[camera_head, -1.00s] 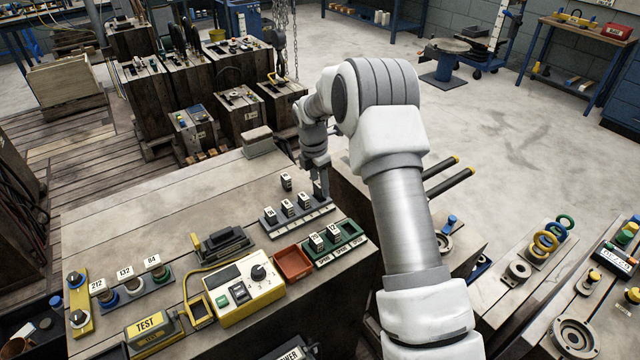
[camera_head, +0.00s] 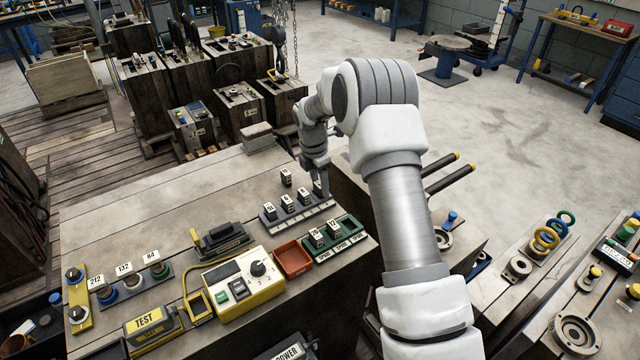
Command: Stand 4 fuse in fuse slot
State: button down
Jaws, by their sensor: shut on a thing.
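A grey fuse rack (camera_head: 298,215) lies on the bench near its right edge. Three dark fuses with white number tags stand in it in a row: a left one (camera_head: 269,213), a middle one (camera_head: 287,204) and a right one (camera_head: 303,196). One more tagged fuse (camera_head: 286,178) stands just behind the rack. My gripper (camera_head: 319,192) points down at the rack's right end, beside the right fuse. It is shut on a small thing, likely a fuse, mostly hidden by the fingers. I cannot tell whether that thing is seated in the slot.
A green spare rack (camera_head: 345,243) with two tagged fuses stands in front of the grey rack. A red tray (camera_head: 293,260), a yellow tester (camera_head: 243,285) and a dark clamp-like block (camera_head: 222,240) are to the left. The bench behind the racks is mostly clear.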

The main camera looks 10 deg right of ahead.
jog(key=shift+c, duration=1.7)
grip_release()
jog(key=c, duration=0.4)
jog(key=shift+o, duration=0.2)
jog(key=shift+r, duration=0.2)
jog(key=shift+r+p, duration=0.6)
jog(key=shift+p, duration=0.05)
jog(key=shift+r, duration=0.1)
jog(key=shift+r+p, duration=2.15)
jog(key=shift+r, duration=0.75)
